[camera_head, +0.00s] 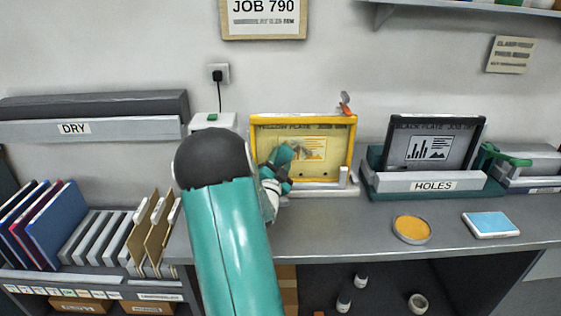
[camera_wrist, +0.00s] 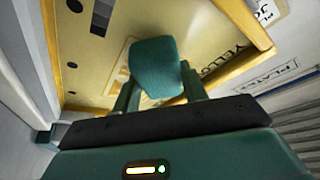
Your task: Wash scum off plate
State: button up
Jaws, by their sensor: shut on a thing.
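A yellow plate (camera_head: 335,168) stands upright in a yellow frame (camera_head: 353,140) at the back of the counter. A greyish-brown smudge (camera_head: 299,151) shows over the plate's pale printed picture, close to my gripper. My gripper (camera_head: 281,160) is in front of the plate's left half. In the wrist view, my gripper's two fingers are shut on a teal rounded pad (camera_wrist: 155,66), which stands out against the yellow plate (camera_wrist: 90,62). I cannot tell whether the pad touches the plate. My arm and the pad hide part of the plate's left side.
A dark-framed plate (camera_head: 436,150) stands in a holder marked HOLES on the right. An orange round dish (camera_head: 411,229) and a blue pad (camera_head: 490,224) lie on the counter at front right. Brown folders (camera_head: 150,233) stand at left. The counter's middle front is clear.

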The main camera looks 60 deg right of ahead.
aim_at(326, 145)
jog(key=shift+w+d, duration=0.3)
jog(key=shift+d, duration=0.25)
jog(key=shift+s, duration=0.1)
jog(key=shift+s+d, duration=1.1)
jog(key=shift+s, duration=0.95)
jog(key=shift+s+d, duration=1.1)
jog(key=shift+s, duration=0.9)
jog(key=shift+s+d, duration=1.1)
jog(key=shift+s, duration=0.95)
jog(key=shift+w+a, duration=0.65)
jog(key=shift+w, duration=0.65)
jog(key=shift+w+a, duration=0.6)
jog(key=shift+w, duration=0.7)
jog(key=shift+w+a, duration=0.65)
jog(key=shift+w, duration=0.65)
jog(key=shift+w+a, duration=0.45)
jog(key=shift+w, duration=0.35)
jog(key=shift+w+a, duration=0.5)
jog(key=shift+w, duration=0.25)
jog(key=shift+w+a, duration=0.45)
jog(key=shift+w, duration=0.35)
jog(key=shift+d+r, duration=0.1)
jog(key=shift+r, duration=0.6)
jog(key=shift+s+d, duration=1.1)
jog(key=shift+s, duration=0.95)
jog(key=shift+s+d, duration=1.05)
jog(key=shift+s, duration=1.05)
jog(key=shift+s+d, duration=1.1)
jog(key=shift+s, duration=0.95)
